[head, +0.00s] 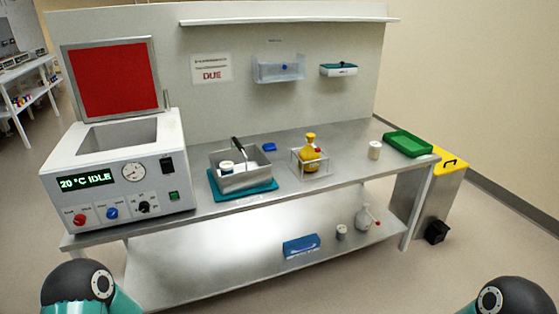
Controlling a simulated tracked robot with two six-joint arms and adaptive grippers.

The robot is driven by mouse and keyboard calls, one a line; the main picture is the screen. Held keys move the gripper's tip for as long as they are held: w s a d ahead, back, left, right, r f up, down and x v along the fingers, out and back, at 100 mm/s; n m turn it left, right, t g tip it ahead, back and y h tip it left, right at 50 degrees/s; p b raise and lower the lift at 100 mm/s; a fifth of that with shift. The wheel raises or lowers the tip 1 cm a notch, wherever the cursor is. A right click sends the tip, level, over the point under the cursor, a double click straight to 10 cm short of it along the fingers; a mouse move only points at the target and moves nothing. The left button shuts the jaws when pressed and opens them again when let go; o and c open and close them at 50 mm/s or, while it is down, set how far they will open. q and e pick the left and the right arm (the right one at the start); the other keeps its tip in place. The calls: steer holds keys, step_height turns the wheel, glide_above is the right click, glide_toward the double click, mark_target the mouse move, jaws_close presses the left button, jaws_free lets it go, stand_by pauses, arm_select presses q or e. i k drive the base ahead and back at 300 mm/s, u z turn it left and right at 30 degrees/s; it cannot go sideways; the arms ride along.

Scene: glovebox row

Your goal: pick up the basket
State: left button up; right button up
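A grey metal open-topped basket (246,181) stands upright on a teal mat (229,194) in the middle of the bench. A white jar (226,167) sits inside it, and a black handle (239,145) rises at a slant from it. A thin-framed clear holder (296,165) with a yellow bottle (309,147) stands to its right, apart from it. Only rounded parts of my two arms show at the bottom left and bottom right corners. Neither gripper is in view.
A white bath with a raised red-lined lid (113,79) stands left on the bench (205,212). The lower shelf (200,265) holds a blue box (301,246). A yellow-topped bin (446,165) stands beyond.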

mark_target(239, 160)
steer(key=i, duration=0.8)
steer(key=u, duration=0.7)
steer(key=i, duration=0.5)
steer(key=u, duration=0.45)
steer(key=k, duration=0.9)
steer(key=u, duration=0.15)
steer(key=i, duration=1.1)
steer(key=z, duration=0.05)
